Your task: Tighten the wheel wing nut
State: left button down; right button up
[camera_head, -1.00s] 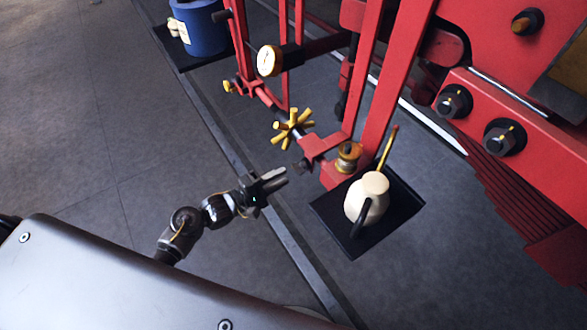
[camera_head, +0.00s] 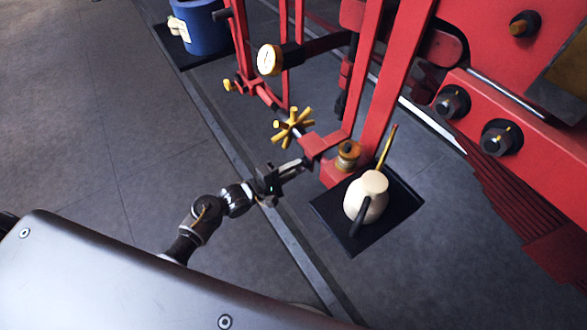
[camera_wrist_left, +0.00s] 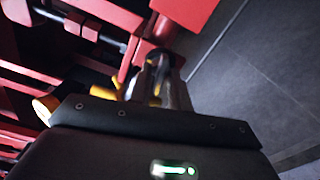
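A yellow spoked handwheel (camera_head: 292,125) sits on the red frame in the head view. Just below it, a small dark fitting juts from the red bracket (camera_head: 322,143); I cannot tell for certain which part is the wing nut. My left gripper (camera_head: 299,165) reaches from the left, its fingertips at this fitting and partly hiding it. In the left wrist view the fingers (camera_wrist_left: 160,82) lie close together, blurred, with their tips at a dark round part in front of red metal. I cannot tell whether they grip it. My right gripper is not in view.
A cream oil can (camera_head: 366,196) stands on a black tray (camera_head: 402,211) to the right of the gripper. A brass cup (camera_head: 347,154) and a gauge (camera_head: 269,60) are on the red frame. A blue drum (camera_head: 203,30) stands at the back. Floor at left is clear.

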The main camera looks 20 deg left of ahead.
pick_arm(q)
jog(key=shift+m, duration=0.4)
jog(key=m, duration=1.8)
jog(key=shift+b, duration=0.35)
dwell(0.9)
jog(key=c, duration=1.6)
grip_release()
jog(key=shift+o, duration=0.2)
jog(key=b+v, duration=0.2)
jog(key=v, duration=0.9)
